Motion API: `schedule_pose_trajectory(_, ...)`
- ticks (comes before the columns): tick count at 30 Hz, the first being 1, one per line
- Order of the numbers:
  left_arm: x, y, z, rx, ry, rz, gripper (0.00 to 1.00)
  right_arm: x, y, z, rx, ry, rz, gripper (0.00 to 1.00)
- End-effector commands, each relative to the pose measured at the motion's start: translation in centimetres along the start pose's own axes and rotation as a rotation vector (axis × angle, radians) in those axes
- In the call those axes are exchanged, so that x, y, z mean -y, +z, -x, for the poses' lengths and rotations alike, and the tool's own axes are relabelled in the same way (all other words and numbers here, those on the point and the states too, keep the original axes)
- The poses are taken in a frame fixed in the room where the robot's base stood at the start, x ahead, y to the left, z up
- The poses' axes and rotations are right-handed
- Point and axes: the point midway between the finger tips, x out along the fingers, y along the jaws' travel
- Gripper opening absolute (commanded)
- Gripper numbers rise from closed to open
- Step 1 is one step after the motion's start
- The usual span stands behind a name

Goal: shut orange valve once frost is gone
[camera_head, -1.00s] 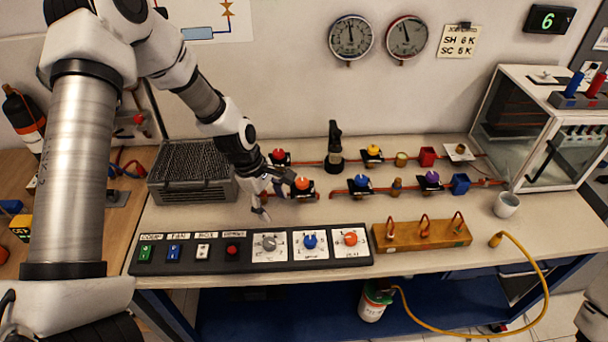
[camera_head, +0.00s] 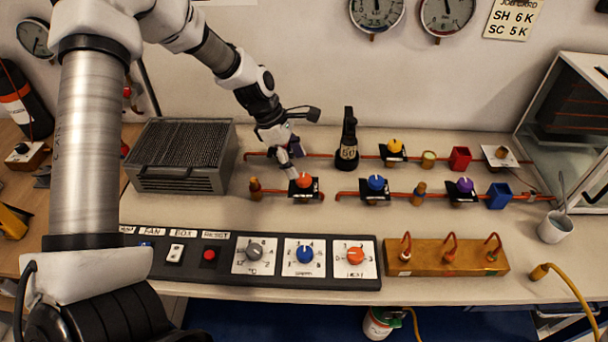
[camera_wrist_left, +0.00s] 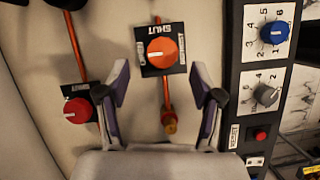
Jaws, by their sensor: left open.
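The orange valve (camera_head: 304,181) is a round knob on a black plate on the front copper pipe. It shows between my fingers' tips and beyond them in the left wrist view (camera_wrist_left: 162,52), with a SHUT label above it and another label at its left. The knob's pale mark seems to point toward the left label. My left gripper (camera_head: 292,158) is open and empty, just behind and above the valve, apart from it; its two fingers spread wide in the wrist view (camera_wrist_left: 160,82). I see no frost on the pipe by the valve. My right gripper is out of view.
A red valve (camera_wrist_left: 77,110) is close beside the left finger. A black bottle-shaped part (camera_head: 347,145) stands right of the gripper. A finned grey unit (camera_head: 180,180) is at left. The control panel (camera_head: 215,277) in front has another orange knob (camera_head: 356,256).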

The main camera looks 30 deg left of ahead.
Motion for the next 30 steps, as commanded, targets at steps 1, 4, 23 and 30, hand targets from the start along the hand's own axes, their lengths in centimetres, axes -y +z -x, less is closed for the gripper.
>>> schedule_pose_trajectory(1, 0.1, -0.1, -1.3, -0.003, -0.003, 0.001, 0.66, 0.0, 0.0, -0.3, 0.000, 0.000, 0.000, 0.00)
schedule_pose_trajectory(4, 0.1, -0.1, -3.2, -0.002, -0.002, 0.001, 0.66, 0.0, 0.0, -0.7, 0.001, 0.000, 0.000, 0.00)
schedule_pose_trajectory(23, 0.0, 0.0, -4.7, 0.000, 0.000, 0.000, 0.06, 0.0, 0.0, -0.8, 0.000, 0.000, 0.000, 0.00)
schedule_pose_trajectory(30, 0.0, 0.0, -4.7, 0.000, -0.005, -0.011, 0.06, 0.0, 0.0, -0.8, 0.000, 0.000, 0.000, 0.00)
